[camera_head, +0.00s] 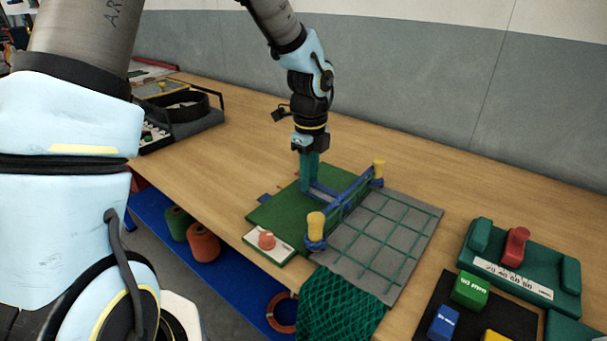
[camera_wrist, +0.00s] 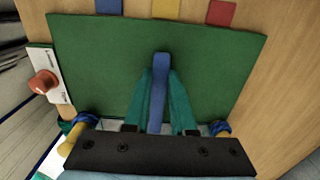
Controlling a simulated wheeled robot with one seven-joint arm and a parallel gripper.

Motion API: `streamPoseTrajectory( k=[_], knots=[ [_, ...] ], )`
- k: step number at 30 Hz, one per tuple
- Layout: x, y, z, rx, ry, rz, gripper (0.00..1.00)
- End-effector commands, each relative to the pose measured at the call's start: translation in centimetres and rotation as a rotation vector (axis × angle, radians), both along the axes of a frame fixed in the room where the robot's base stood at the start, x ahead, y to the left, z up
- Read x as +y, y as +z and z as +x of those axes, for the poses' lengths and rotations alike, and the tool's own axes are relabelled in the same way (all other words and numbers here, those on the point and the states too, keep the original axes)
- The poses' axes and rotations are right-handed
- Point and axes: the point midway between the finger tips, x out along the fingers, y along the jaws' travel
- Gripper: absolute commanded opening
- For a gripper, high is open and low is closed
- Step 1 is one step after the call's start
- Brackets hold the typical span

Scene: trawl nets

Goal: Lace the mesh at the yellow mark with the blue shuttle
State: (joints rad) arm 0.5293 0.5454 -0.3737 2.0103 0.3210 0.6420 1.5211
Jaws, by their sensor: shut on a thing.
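My gripper (camera_head: 309,186) has teal fingers and points down over the green mat (camera_head: 270,212), on the near-left side of the posts. In the wrist view, its fingers (camera_wrist: 160,85) are closed around the long blue shuttle (camera_wrist: 159,92), whose rounded tip points away over the bare mat. The mesh (camera_head: 380,232), a green cord grid, lies on a grey board to the right of the two yellow posts (camera_head: 316,226). A blue band runs between the posts. A yellow square (camera_wrist: 166,8) lies beyond the mat's edge in the wrist view. I cannot make out a yellow mark on the mesh.
A red knob (camera_head: 266,240) on a white plate sits at the mat's front corner. Dark green netting (camera_head: 335,308) hangs over the table edge. A teal device with a red handle (camera_head: 515,246) and coloured blocks stand at right.

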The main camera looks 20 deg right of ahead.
Motion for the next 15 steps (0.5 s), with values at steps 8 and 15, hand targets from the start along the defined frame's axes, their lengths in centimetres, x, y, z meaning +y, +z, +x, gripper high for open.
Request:
streamPoseTrajectory(
  k=[8,15],
  knots=[
    [-1.1,0.0,-1.9,0.0,-0.003,0.0,0.0],
    [-2.0,0.0,-3.5,0.0,-0.003,0.0,0.0]
  ],
)
